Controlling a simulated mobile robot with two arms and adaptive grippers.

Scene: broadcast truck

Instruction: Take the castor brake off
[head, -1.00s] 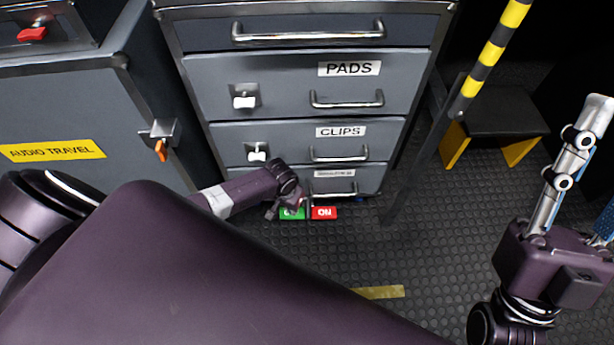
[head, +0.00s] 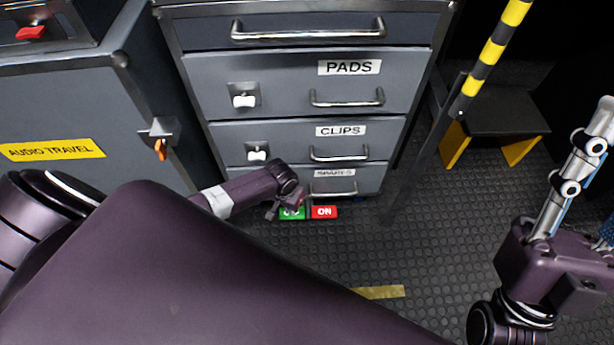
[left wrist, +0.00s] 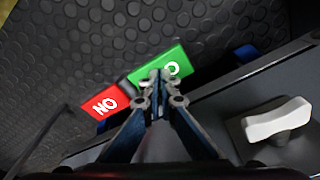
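The castor brake shows as two pedals at the foot of the grey drawer cabinet (head: 300,110). The green pedal (head: 287,214) is partly hidden by my left gripper, and the red pedal (head: 324,211) beside it reads ON. In the left wrist view, the green pedal (left wrist: 176,62) lies under the fingertips and the red pedal (left wrist: 104,103) is to the left. My left gripper (left wrist: 160,78) has its fingertips together, with nothing between them, over the green pedal. I cannot tell whether they touch it. My right gripper (head: 580,165) is far right, away from the brake and partly cut off.
A cabinet marked AUDIO TRAVEL (head: 52,149) with an orange latch (head: 160,150) stands at left. A striped post (head: 490,60) and a dark stool (head: 495,115) stand at right.

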